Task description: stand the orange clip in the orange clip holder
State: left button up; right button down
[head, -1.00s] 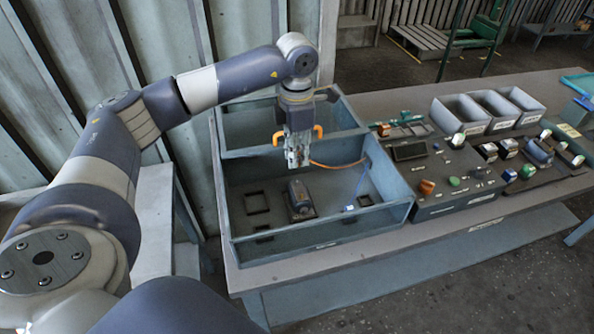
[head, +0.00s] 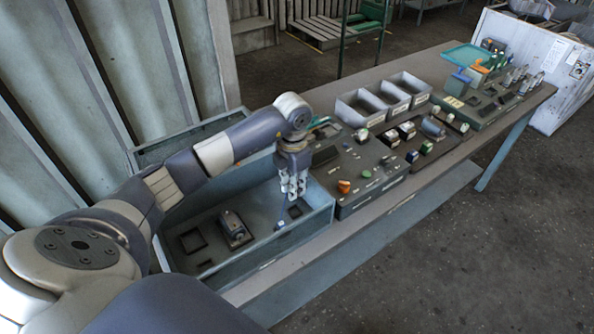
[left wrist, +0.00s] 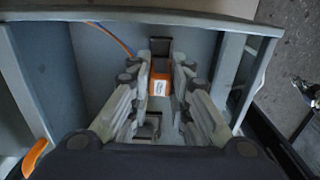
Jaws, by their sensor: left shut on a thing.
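My left gripper (head: 293,188) points down over the right end of the grey open box (head: 300,229). In the left wrist view its fingers (left wrist: 160,88) are closed on a small orange block with a white label, which I take as the orange clip (left wrist: 159,80). In the head view the fingers hide the clip. An orange piece (head: 344,186) sits on the dark panel right of the gripper, and another orange shape (head: 483,66) stands at the far end of the table. I cannot tell which is the orange clip holder. My right gripper is not in view.
A dark motor-like part (head: 234,229) sits in the box. The dark panel (head: 375,197) holds several small coloured parts. Grey bins (head: 361,107) stand behind it. A blue-green tray (head: 470,55) lies at the far end. The box walls stand close around the gripper.

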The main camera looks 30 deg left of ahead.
pick_arm(q)
jog(key=shift+w+d+f, duration=0.1)
jog(key=shift+f, duration=0.35)
jog(key=shift+f+b, duration=1.9)
jog(key=shift+f, duration=0.75)
jog(key=shift+f+b, duration=0.3)
jog(key=shift+b, duration=0.2)
jog(key=shift+f+b, duration=0.65)
jog(key=shift+f, duration=0.15)
jog(key=o, duration=0.9)
jog(key=shift+r, duration=0.1)
notch_tip(320, 180, up, 12)
jog(key=shift+f, duration=0.1)
